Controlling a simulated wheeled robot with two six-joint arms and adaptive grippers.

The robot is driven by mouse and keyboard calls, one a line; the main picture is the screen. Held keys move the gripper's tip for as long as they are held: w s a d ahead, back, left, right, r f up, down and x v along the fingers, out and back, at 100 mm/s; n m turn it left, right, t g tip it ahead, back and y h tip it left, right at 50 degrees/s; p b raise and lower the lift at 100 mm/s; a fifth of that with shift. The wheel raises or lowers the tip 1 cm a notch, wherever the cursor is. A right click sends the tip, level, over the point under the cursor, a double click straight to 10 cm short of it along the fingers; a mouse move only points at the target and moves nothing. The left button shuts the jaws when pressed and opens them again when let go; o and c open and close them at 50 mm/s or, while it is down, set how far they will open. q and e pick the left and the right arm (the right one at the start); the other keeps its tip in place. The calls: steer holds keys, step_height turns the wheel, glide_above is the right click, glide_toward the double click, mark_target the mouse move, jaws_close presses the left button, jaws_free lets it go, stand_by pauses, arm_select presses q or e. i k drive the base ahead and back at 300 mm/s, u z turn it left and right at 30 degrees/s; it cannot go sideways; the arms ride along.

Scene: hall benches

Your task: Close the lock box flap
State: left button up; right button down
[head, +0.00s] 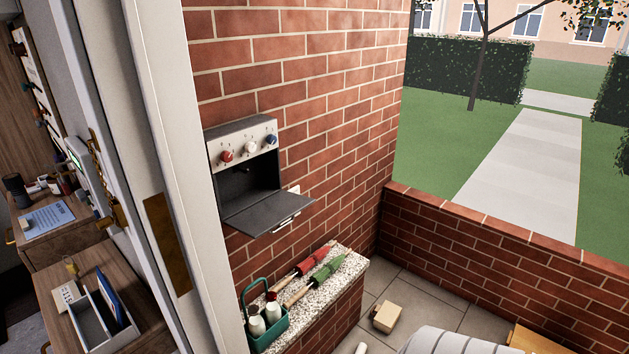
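The lock box (243,148) is mounted on the red brick wall. Neither of my grippers is in the head view.
A white door frame (165,150) stands close at left. A small box (387,317) lies on the paved floor.

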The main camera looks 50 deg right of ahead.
mark_target(257, 221)
steer(key=z, duration=1.6)
steer(key=i, duration=0.1)
steer(key=u, duration=0.85)
